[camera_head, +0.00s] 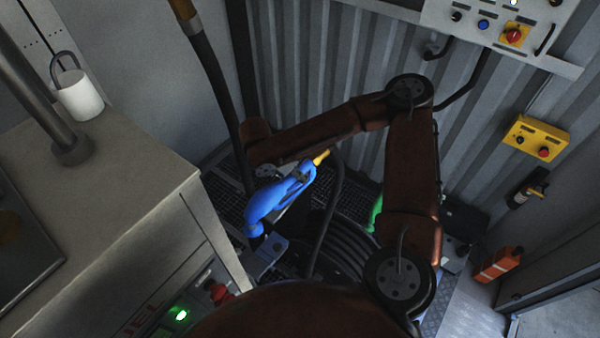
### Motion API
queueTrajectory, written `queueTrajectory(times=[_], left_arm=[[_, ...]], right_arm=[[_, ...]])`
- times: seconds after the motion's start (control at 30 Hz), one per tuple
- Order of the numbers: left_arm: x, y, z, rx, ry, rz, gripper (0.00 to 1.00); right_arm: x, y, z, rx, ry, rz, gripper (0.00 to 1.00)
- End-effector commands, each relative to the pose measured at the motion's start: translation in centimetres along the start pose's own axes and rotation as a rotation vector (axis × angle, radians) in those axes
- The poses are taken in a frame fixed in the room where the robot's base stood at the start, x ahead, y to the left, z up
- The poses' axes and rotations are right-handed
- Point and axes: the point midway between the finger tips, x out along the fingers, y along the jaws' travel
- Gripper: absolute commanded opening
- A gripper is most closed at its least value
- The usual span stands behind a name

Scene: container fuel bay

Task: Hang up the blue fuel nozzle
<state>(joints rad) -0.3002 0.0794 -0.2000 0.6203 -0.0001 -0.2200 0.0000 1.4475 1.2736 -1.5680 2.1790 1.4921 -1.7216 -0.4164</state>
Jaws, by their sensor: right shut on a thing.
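The blue fuel nozzle (272,202) is near the middle of the head view, tilted, with its yellow tip (321,157) pointing up and to the right. My right gripper (291,184) is shut on the blue nozzle and holds it in the air below my wrist. The fingers are small and partly hidden by the nozzle. A dark hose (326,225) runs close beside the nozzle. I cannot make out a holder for the blue nozzle. My left gripper is not in view.
Coiled black hose (350,252) lies below. A green nozzle (376,212) is partly hidden behind my arm. Corrugated wall, yellow switch box (536,137) and control panel (475,32) are right.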

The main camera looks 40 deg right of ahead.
Motion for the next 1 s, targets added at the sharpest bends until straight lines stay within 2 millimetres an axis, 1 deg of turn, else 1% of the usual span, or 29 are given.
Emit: queueTrajectory(times=[0.17,0.53,1.0], left_arm=[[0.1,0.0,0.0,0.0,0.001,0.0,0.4],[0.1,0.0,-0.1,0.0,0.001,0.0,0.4],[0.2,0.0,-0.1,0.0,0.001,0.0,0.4]], right_arm=[[0.5,0.1,-0.3,0.001,0.0,0.002,0.0],[0.7,0.1,-0.3,0.001,0.0,0.002,0.0],[2.6,0.3,-1.2,0.001,0.0,0.001,0.0]])
